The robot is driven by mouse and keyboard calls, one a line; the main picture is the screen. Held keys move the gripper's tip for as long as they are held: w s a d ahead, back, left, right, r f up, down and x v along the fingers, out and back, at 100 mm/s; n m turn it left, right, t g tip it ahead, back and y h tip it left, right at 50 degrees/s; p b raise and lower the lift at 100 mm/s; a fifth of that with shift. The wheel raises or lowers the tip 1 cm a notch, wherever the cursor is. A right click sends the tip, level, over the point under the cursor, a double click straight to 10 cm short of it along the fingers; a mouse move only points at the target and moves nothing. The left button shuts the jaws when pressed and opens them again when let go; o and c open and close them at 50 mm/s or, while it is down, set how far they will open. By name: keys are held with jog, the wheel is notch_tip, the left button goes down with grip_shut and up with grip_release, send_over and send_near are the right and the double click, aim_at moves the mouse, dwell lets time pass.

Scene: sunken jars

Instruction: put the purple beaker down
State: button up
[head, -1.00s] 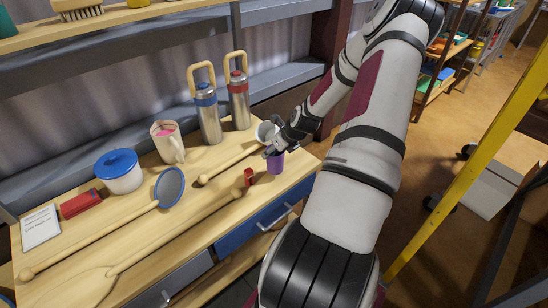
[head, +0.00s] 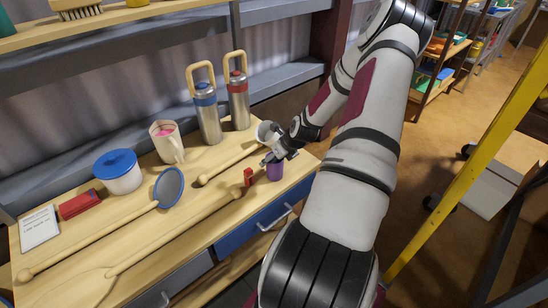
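The purple beaker (head: 275,171) is upright at the right end of the wooden workbench top (head: 230,219), near its front edge. My gripper (head: 271,160) is at the beaker's rim, shut on it. The fingers are small in the view and partly cover the beaker's upper part. The beaker's base seems to be at or just above the bench top; I cannot tell whether it touches.
A white round cup-like thing (head: 266,133) is just behind my gripper. A small red object (head: 248,177) and long wooden-handled tools lie to the left. Two steel flasks (head: 207,115) (head: 239,101), a jug (head: 166,142) and a blue-lidded pot (head: 119,172) stand farther left.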

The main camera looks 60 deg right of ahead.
jog(key=shift+r, duration=0.15)
jog(key=p+v, duration=0.2)
jog(key=v, duration=1)
jog(key=w+a+r+n+g, duration=0.2)
jog(key=a+r+n+g, duration=0.2)
jog(key=a+r+n, duration=1.75)
jog(key=s+a+r+n, duration=0.3)
jog(key=s+a+n, duration=0.4)
jog(key=a+n, duration=0.1)
jog(key=s+a+r+n+t+y, duration=0.1)
jog(key=s+a+r+n, duration=0.3)
jog(key=s+a+n, duration=0.4)
jog(key=shift+a+r+n, duration=0.25)
jog(key=shift+a+n, duration=0.4)
jog(key=shift+a, duration=0.85)
